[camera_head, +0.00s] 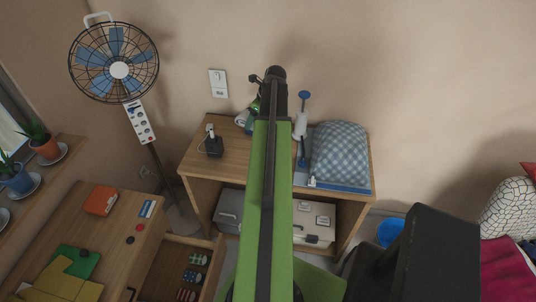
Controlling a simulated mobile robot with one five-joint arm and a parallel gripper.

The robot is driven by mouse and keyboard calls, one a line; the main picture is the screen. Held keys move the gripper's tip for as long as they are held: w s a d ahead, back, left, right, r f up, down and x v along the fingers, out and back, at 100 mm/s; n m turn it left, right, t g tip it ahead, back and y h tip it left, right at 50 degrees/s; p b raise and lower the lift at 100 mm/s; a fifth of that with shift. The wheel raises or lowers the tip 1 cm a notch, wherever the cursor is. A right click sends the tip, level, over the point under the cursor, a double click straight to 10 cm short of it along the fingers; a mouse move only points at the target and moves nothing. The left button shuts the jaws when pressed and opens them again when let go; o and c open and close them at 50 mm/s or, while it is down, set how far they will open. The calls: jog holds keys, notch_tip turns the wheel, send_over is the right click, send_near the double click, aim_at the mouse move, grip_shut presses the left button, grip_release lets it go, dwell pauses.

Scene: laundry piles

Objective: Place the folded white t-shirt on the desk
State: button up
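My green arm reaches up the middle of the view, and its dark end (273,88) is above the back of a wooden shelf unit. The fingers of my gripper cannot be made out, so I cannot tell whether it is open or holds anything. I see no thing that is clearly a folded white t-shirt. A wooden desk (121,228) stands at the lower left. It carries an orange box (100,200), a green item (77,261) and yellow folders (62,283).
The desk's drawer (176,262) is open, with rolled patterned items inside. A fan (118,68) stands left. A blue bin (390,232) is right.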

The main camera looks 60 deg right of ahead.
jog(key=shift+s+d+f, duration=0.1)
jog(key=shift+s+d, duration=0.05)
jog(key=shift+d, duration=0.1)
jog(key=s+a+f+b, duration=0.2)
jog(key=s+f+b, duration=0.8)
jog(key=s, duration=0.2)
jog(key=shift+m, duration=0.3)
jog(key=w+f+b, duration=0.2)
jog(key=w, duration=0.1)
jog(key=w+d+f+b, duration=0.1)
jog(key=w+f+b, duration=0.1)
jog(key=w, duration=0.2)
jog(key=w+d+f+b, duration=0.1)
jog(key=w+f+b, duration=0.1)
jog(key=w+b, duration=0.1)
jog(key=shift+w+f, duration=0.4)
jog(key=shift+w, duration=0.55)
notch_tip(320, 180, down, 4)
jog(key=b, duration=0.4)
jog(key=shift+f, duration=0.15)
jog(key=shift+r, duration=0.2)
jog(key=shift+f, duration=0.15)
